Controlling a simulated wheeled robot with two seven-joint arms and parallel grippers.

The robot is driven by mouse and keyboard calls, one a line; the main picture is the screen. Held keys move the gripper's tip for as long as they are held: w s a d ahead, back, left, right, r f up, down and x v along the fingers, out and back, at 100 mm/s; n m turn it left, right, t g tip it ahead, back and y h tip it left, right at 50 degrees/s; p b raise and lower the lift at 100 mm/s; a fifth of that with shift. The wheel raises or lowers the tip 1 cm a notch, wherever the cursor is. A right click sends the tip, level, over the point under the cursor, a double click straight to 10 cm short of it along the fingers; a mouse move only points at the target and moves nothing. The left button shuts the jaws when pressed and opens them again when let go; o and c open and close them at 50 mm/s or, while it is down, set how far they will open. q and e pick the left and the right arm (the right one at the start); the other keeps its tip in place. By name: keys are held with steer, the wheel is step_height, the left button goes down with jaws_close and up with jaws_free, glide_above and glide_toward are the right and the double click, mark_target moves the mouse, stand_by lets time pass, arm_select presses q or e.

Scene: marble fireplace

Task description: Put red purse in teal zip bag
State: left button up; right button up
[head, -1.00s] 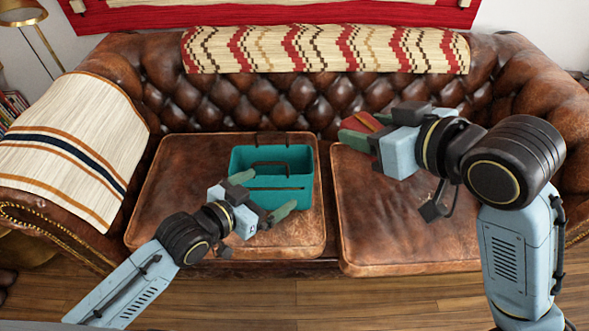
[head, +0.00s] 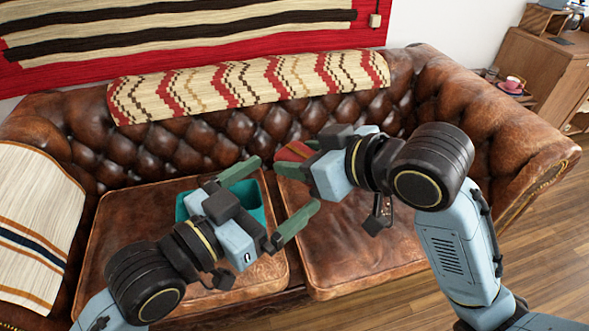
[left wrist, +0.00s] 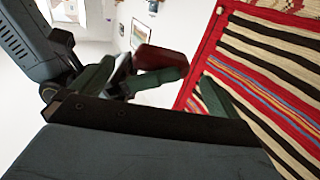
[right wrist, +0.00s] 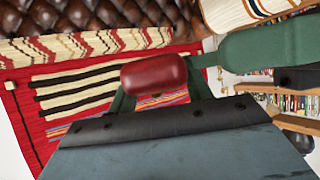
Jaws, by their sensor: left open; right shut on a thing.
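The red purse (head: 293,151) is held in my right gripper (head: 301,150), above the sofa seat. In the right wrist view the purse (right wrist: 153,75) is a rounded red shape between the green fingers. My left gripper (head: 274,196) is open and empty, its fingers spread just left of and below the purse. The left wrist view shows the purse (left wrist: 158,57) close by, apparently beyond the fingers; whether they touch it cannot be told.
The brown leather sofa has a left cushion (head: 120,230) and a right cushion (head: 345,255); the right one is largely bare. A patterned throw (head: 250,85) lies over the backrest.

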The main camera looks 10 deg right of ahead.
arm_select(q)
steer(key=x, duration=0.6)
steer(key=c, duration=0.9)
steer(key=shift+c, duration=0.7)
arm_select(e)
steer(key=o, duration=1.1)
steer(key=shift+c, duration=0.2)
